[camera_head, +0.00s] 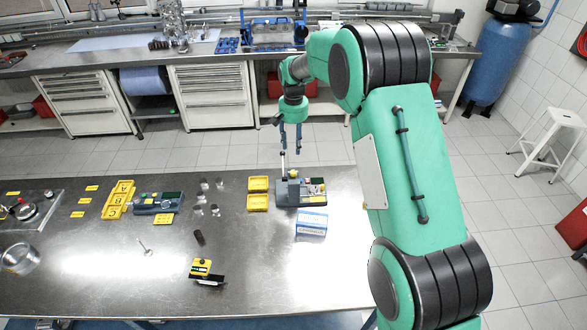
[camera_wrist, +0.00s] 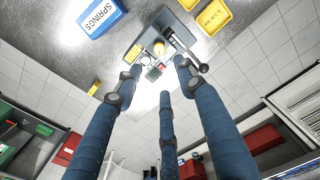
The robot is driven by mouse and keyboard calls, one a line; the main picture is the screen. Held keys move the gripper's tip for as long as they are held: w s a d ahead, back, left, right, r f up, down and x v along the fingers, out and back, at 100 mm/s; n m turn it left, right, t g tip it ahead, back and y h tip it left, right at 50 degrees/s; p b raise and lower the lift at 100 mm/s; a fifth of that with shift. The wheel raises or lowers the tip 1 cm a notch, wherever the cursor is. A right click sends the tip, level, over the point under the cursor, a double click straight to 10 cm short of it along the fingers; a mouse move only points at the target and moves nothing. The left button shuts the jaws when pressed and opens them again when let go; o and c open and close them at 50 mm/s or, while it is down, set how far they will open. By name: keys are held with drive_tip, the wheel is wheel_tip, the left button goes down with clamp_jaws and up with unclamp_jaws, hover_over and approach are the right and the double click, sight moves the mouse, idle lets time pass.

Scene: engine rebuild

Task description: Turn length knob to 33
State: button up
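A dark grey bench device (camera_head: 300,193) stands at the back right of the steel bench, below my gripper (camera_head: 291,149). In the wrist view the device (camera_wrist: 145,40) shows a round yellow part (camera_wrist: 159,47), a pale round part (camera_wrist: 146,68), a lever with a dark end (camera_wrist: 202,67) and a small display (camera_wrist: 154,73). I cannot tell which part is the length knob, and no number is readable. My gripper's blue fingers (camera_wrist: 164,82) are spread, empty and pointing down; they appear above the device, apart from it.
A blue-and-white SPRINGS box (camera_head: 311,225) stands in front of the device. Yellow trays (camera_head: 258,203) lie to its left; one reads REJECT (camera_wrist: 213,16). A second device (camera_head: 157,202) and a small yellow-topped unit (camera_head: 201,268) are farther left. The bench front is mostly clear.

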sight(293, 171)
drive_tip(key=shift+f, duration=0.1)
wheel_tip(293, 171, down, 14)
drive_tip(key=shift+r+p, duration=0.2)
drive_tip(key=shift+p, duration=0.6)
clamp_jaws()
